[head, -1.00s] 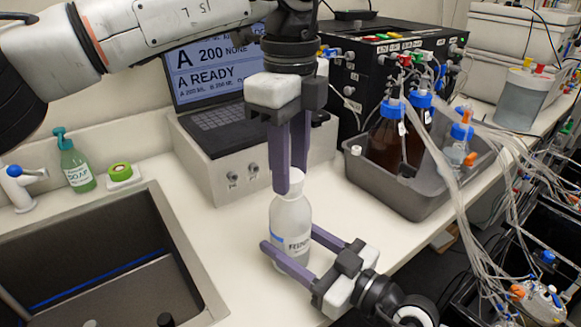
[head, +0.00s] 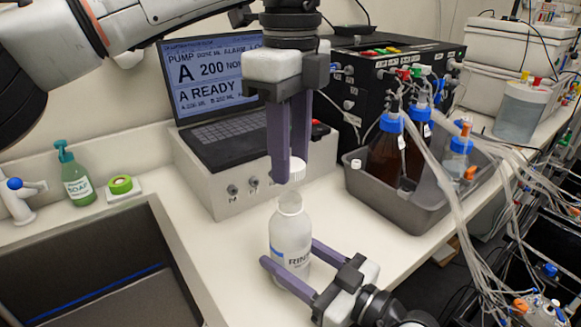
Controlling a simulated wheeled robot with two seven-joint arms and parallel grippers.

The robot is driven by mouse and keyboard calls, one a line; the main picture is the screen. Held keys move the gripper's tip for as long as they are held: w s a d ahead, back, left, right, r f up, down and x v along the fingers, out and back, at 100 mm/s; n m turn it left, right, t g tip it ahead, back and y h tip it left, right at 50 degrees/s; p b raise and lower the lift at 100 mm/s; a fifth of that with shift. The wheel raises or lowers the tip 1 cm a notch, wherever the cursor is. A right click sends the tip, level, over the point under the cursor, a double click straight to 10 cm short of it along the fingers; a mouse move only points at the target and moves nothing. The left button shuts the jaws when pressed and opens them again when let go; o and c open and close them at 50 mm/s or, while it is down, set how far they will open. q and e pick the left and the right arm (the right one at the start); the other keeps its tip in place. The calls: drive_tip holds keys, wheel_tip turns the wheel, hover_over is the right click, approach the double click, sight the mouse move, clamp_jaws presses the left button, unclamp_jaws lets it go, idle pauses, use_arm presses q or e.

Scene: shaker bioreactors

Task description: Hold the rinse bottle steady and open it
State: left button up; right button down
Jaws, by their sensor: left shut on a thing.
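The white rinse bottle (head: 290,226) stands upright on the white counter with its open neck showing. My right gripper (head: 290,252) comes in from the lower right, with one finger on each side of the bottle body, closed on it. My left gripper (head: 288,170) points straight down above the bottle. It is shut on the white cap (head: 297,171), held a little above the neck and apart from it. The fingers hide part of the cap.
A laptop (head: 215,100) stands behind. A grey tray (head: 405,195) with brown bottles and tubing is on the right.

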drive_tip(key=c, duration=0.6)
unclamp_jaws()
